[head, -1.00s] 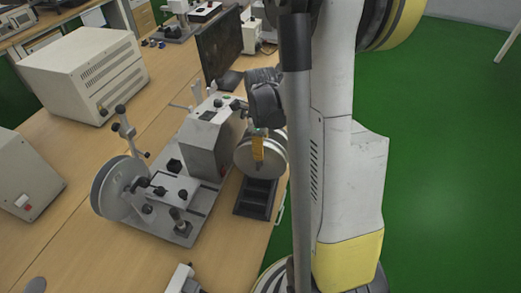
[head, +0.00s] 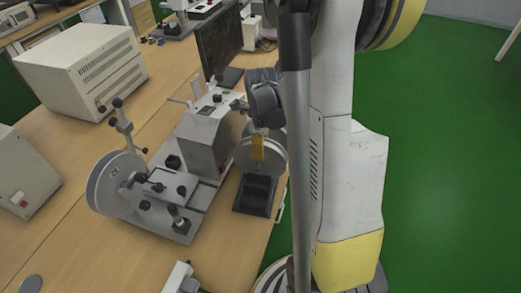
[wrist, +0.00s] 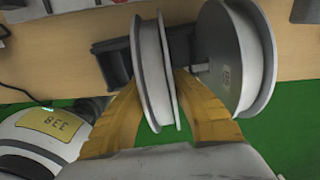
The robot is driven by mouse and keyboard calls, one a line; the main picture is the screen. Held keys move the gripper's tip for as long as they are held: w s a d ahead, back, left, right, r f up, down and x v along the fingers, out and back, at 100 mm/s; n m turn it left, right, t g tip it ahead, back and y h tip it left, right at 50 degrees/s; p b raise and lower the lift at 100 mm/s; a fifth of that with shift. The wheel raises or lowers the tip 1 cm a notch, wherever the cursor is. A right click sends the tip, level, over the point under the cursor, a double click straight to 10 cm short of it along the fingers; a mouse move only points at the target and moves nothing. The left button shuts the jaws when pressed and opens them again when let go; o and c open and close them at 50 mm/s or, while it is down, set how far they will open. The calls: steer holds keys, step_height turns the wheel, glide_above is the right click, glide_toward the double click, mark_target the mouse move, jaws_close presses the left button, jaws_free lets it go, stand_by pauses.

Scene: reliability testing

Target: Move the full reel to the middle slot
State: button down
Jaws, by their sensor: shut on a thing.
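My gripper (wrist: 160,82) has yellow fingers and is shut on a pale, narrow reel (wrist: 151,70), held on edge between them. In the head view my gripper (head: 258,148) shows at the machine's right end, partly hidden by my arm, with the held reel (head: 244,156) around it. A black slotted rack (head: 255,208) lies below on the table edge. It also shows behind the held reel in the wrist view (wrist: 110,62), where the middle slot cannot be made out. A second reel (wrist: 222,65) with wide flanges stands close to the right of the held one.
The grey winding machine (head: 210,140) stands left of the rack, with a reel (head: 108,185) on its left end. A monitor (head: 219,48) and a white instrument box (head: 82,65) stand farther back. Green floor (head: 450,180) is open at right.

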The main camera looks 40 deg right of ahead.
steer(key=c, duration=0.5)
jaws_free()
stand_by(0.3)
steer(key=shift+r+p, duration=2.6)
steer(key=shift+r, duration=1)
steer(key=shift+a, duration=0.1)
